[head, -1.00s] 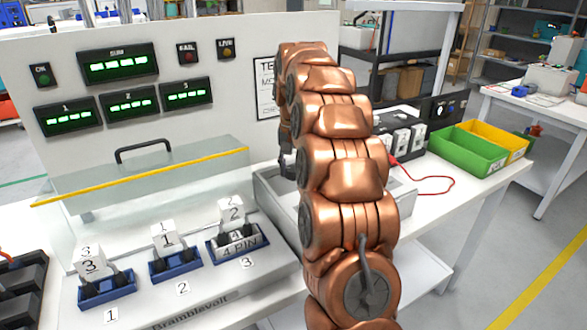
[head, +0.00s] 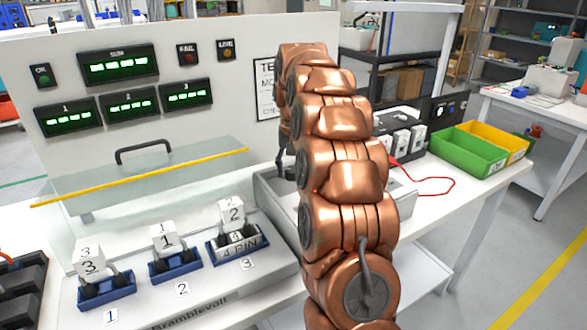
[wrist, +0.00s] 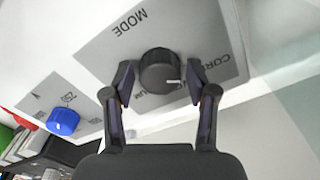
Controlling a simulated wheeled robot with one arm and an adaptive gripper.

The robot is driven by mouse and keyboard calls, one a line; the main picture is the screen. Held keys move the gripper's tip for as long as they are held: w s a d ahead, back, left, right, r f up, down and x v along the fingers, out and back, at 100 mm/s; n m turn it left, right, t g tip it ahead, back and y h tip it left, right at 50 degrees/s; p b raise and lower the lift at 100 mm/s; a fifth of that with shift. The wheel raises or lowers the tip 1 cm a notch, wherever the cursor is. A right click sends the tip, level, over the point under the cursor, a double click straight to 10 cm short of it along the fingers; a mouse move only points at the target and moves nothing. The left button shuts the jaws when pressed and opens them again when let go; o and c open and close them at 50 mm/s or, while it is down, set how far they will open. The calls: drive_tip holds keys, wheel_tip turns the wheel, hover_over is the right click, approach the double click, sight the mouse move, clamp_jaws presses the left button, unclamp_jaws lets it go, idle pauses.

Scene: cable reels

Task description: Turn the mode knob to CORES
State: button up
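The mode knob (wrist: 158,70) is a dark round knob on a grey label plate (wrist: 105,50) in the wrist view. Its short white mark lies at the knob's right side, toward the partly visible CORES lettering (wrist: 210,72). The word MODE is printed at the upper left, and lettering ending in UM is partly covered below the knob. My gripper (wrist: 160,78) is open, with one finger on each side of the knob and a visible gap at both sides. In the head view my copper arm hides the knob and most of the gripper.
A blue knob (wrist: 62,121) and a red part (wrist: 40,115) show at the wrist view's left. A hinged clear cover with a yellow edge (head: 150,176) stands over numbered blue sockets (head: 175,266). Green (head: 468,150) and yellow bins sit on the right.

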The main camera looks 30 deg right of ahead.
sight(293, 169)
drive_tip(key=shift+o, duration=0.4)
drive_tip(key=shift+r, duration=0.15)
drive_tip(key=shift+r, duration=3.65)
